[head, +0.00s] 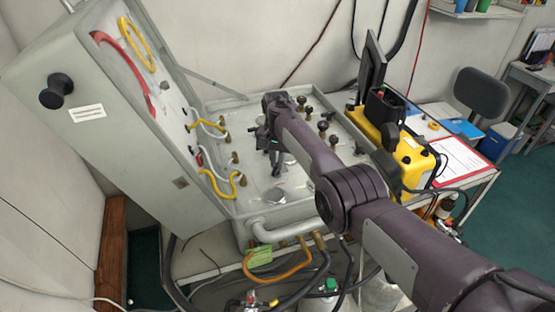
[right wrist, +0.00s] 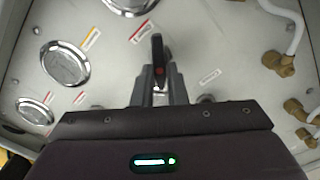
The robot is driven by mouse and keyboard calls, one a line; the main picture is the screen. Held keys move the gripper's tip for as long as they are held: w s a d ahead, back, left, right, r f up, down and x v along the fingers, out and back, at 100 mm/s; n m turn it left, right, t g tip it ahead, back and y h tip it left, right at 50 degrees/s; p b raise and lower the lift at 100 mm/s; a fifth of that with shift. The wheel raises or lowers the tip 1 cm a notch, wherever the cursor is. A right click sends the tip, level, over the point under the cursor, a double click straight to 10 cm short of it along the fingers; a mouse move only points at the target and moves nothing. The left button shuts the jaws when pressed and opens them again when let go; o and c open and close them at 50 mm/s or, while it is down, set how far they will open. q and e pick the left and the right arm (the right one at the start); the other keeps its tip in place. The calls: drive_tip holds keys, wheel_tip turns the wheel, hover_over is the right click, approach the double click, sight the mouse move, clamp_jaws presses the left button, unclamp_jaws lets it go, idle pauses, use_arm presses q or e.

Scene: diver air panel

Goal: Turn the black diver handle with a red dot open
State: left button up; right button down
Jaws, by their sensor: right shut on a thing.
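The black diver handle (right wrist: 157,50) with a red dot stands out from the pale panel (right wrist: 205,45) in the right wrist view. Its long lever points toward the top of that picture. My right gripper (right wrist: 160,82) is shut on the handle, one finger on each side, with the red dot showing between them. In the head view my right gripper (head: 273,143) is over the middle of the open panel box and hides the handle. My left gripper is not in view.
Round gauges (right wrist: 66,62) lie left of the handle. Brass fittings with white hoses (right wrist: 284,62) stand to the right. In the head view several black knobs (head: 331,114) rise right of my gripper, and the raised lid (head: 115,120) stands left.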

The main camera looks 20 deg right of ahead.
drive_tip(key=n, duration=0.3)
drive_tip(key=shift+w+r+n, duration=0.15)
drive_tip(key=shift+n, duration=1.75)
drive_tip(key=shift+r, duration=0.1)
drive_tip(key=c, duration=1.7)
unclamp_jaws()
drive_tip(key=shift+c, duration=0.2)
drive_tip(key=shift+o, duration=1.4)
drive_tip(key=shift+a, duration=0.1)
